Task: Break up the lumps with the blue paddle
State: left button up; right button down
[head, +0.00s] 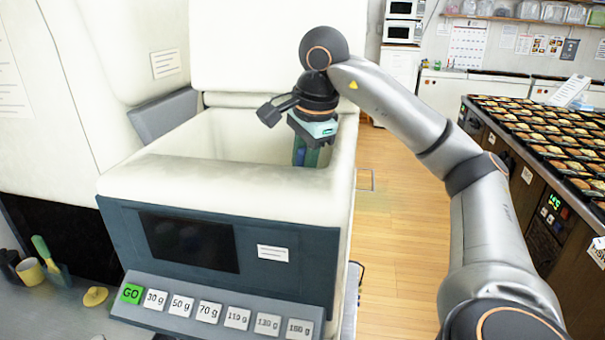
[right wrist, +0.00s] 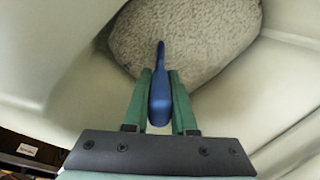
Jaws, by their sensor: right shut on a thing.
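My right gripper (head: 306,152) reaches down into the open white hopper (head: 220,176) of the machine in the head view. In the right wrist view its green fingers (right wrist: 160,100) are shut on the handle of the blue paddle (right wrist: 160,105). The paddle points away from the gripper, toward a pale grainy mass of rice (right wrist: 195,35) at the hopper's bottom. Its far tip overlaps the mass in the picture; I cannot tell whether it touches. In the head view a bit of the blue paddle (head: 300,156) shows between the fingers. My left gripper is not in view.
The hopper walls surround the gripper closely. A button panel (head: 215,308) with GO and gram keys is on the machine's front. A yellow cup (head: 30,271) and a green-handled tool (head: 45,255) stand at left. Bento trays (head: 550,130) cover a counter at right.

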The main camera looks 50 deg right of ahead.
jog(key=r, duration=0.2)
jog(key=shift+w+a+r+p, duration=0.2)
jog(key=shift+w+r+p, duration=0.15)
jog(key=shift+p, duration=0.05)
jog(key=shift+w+a+r, duration=0.1)
jog(key=shift+w+r, duration=0.1)
jog(key=shift+r, duration=0.2)
jog(key=w+a+r, duration=0.1)
jog(key=w+r, duration=0.1)
jog(key=r, duration=0.7)
jog(key=w+a+r, duration=0.1)
jog(key=w+r, duration=0.2)
jog(key=r, duration=0.7)
jog(key=shift+w+a+r, duration=0.15)
jog(key=shift+w+a, duration=0.05)
jog(key=shift+a, duration=0.2)
